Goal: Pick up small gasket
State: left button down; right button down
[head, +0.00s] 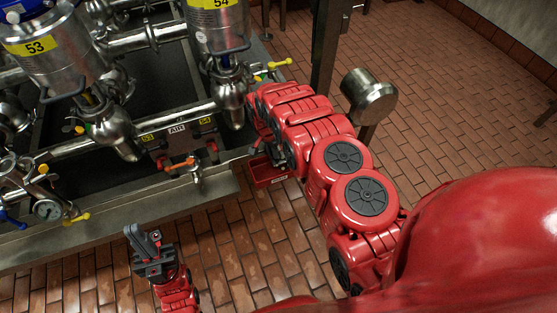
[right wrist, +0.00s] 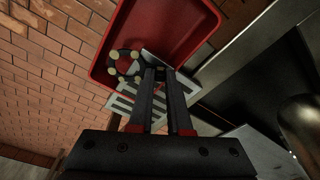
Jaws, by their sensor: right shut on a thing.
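The small gasket (right wrist: 125,68) is a dark ring with several pale bumps, seen in the right wrist view over the corner of a red tray (right wrist: 180,40). My right gripper (right wrist: 155,78) has its fingertips at the ring's right edge and is shut on it. The tips partly hide that edge. In the head view the right gripper (head: 254,147) is by the bench edge, just above the red tray (head: 268,174), and the gasket cannot be made out. My left gripper (head: 143,238) is low over the floor at the lower left, away from the tray. Its jaw gap is unclear.
A valve bench with steel pipes, tanks marked 53 (head: 38,47) and 54 (head: 218,22), and coloured handles fills the upper left. Its metal edge (head: 120,222) lies close to both grippers. A dark post stands behind the right arm. Open brick floor lies at the right.

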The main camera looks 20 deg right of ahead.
dwell(0.3)
notch_tip(320, 180, up, 10)
jog(key=shift+p, duration=0.45)
jog(key=shift+f, duration=0.1)
